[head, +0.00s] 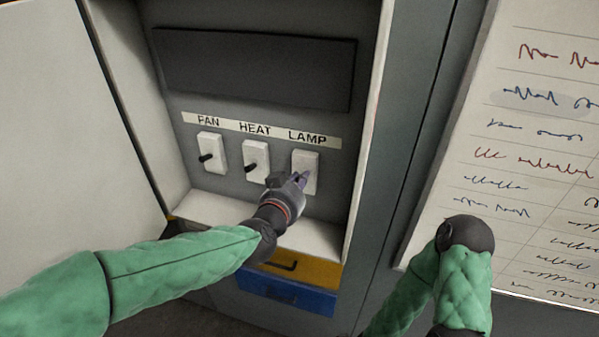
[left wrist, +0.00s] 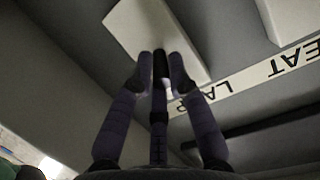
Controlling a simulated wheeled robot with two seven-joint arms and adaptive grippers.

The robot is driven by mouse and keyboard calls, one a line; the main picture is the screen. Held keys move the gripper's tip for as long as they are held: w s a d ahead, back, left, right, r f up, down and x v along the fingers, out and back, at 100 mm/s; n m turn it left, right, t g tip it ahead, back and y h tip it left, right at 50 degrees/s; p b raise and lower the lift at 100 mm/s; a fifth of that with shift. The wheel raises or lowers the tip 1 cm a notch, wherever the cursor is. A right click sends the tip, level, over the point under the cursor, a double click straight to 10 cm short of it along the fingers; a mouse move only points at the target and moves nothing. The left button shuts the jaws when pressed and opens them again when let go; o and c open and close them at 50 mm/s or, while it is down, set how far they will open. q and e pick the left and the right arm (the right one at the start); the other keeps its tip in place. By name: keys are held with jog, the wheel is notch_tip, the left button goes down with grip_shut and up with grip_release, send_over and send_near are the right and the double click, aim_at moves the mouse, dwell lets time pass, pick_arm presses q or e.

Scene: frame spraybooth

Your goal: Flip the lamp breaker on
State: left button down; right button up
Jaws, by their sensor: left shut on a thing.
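The lamp breaker is a white switch plate (head: 311,160) under the word LAMP, at the right of a row of three in the head view. My left gripper (head: 300,180) is at the front of this plate and covers its toggle there. In the left wrist view the lamp plate (left wrist: 138,30) lies behind my left fingertips (left wrist: 161,72). The fingers are closed in on the dark lamp toggle (left wrist: 160,65), which stands between them. I cannot tell which way the toggle is tilted.
The fan switch (head: 212,151) and heat switch (head: 256,160) sit to the left, with dark toggles. The cabinet has side walls, a white ledge (head: 220,212) and an open door (head: 70,130) at left. A written board (head: 520,150) stands at right.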

pick_arm(q)
jog(key=shift+r+p, duration=0.1)
jog(key=shift+p, duration=0.2)
jog(key=shift+w, duration=0.1)
jog(key=c, duration=1.5)
grip_release()
jog(key=v, duration=1.2)
jog(key=shift+r, duration=0.1)
